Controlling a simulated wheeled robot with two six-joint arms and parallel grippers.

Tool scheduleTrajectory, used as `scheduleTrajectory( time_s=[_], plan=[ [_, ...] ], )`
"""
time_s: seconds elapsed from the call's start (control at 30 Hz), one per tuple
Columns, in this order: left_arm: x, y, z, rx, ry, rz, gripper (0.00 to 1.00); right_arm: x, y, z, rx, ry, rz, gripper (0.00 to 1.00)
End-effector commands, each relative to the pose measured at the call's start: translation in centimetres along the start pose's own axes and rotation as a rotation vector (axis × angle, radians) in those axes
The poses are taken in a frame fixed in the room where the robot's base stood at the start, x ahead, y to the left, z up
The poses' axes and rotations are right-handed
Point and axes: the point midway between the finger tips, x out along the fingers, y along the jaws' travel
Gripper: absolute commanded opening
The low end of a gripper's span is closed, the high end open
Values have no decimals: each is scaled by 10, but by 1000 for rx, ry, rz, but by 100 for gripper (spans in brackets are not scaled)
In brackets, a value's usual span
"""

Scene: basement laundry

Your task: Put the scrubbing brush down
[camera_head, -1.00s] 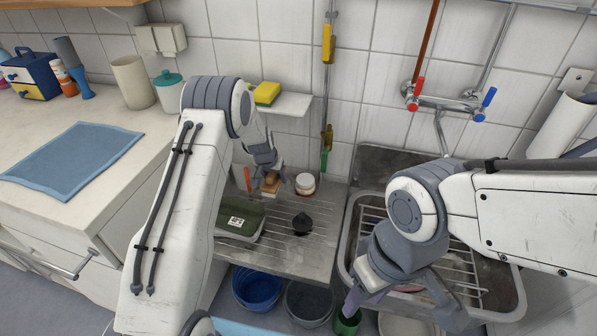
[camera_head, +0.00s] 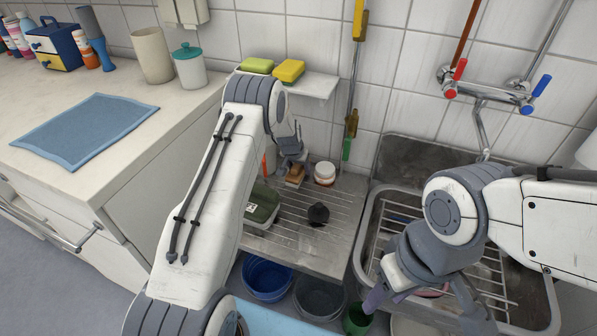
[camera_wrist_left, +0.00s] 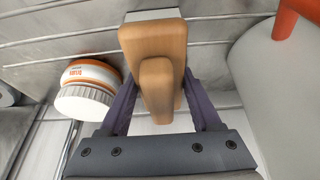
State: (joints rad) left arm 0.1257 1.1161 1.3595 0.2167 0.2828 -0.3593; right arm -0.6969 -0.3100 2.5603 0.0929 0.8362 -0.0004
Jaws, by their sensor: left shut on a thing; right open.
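The scrubbing brush (camera_wrist_left: 153,60) has a wooden body with a raised grip and a pale strip at its far end. My left gripper (camera_wrist_left: 155,100) is shut on it, one finger on each side, in the left wrist view. In the head view the brush (camera_head: 295,174) shows at the back of the ribbed metal drainboard (camera_head: 285,235), below my left gripper (camera_head: 292,158). I cannot tell whether it touches the drainboard. My right gripper (camera_head: 425,308) is open and empty over the front of the sink.
A dark green box (camera_head: 262,205) and a black object (camera_head: 318,213) are nearer the front. The sink (camera_head: 364,240) lies to the right. A shelf with sponges (camera_head: 318,86) is above.

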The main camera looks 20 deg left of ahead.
Motion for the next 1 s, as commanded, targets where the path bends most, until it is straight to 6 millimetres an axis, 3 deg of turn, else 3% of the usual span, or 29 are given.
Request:
scheduleTrajectory(
  time_s=[0.33, 0.37, 0.4, 0.43, 0.77, 0.87, 1.0],
  plan=[
    [3, -2, 1, -2, 2, -1, 12, 3, 0, 0, 0, 1, 0, 50],
    [2, -2, 1, -2, 1, -1, 72, 2, 0, 0, 0, 0, 0, 50],
    [1, -2, 1, -3, 1, -1, 87, 2, 0, 0, 0, 1, 0, 50],
    [2, -2, 1, -2, 1, -1, 94, 2, 0, 0, 0, 1, 0, 50],
    [0, -2, 0, -2, 1, -1, 94, 0, 0, 0, 0, 0, 0, 50],
    [-7, -2, -1, -2, 2, -1, 94, -3, 0, 0, 0, 1, 0, 50],
    [-33, -2, -2, -3, 3, -1, 94, -5, 0, 0, 0, 0, 0, 50]
  ],
)
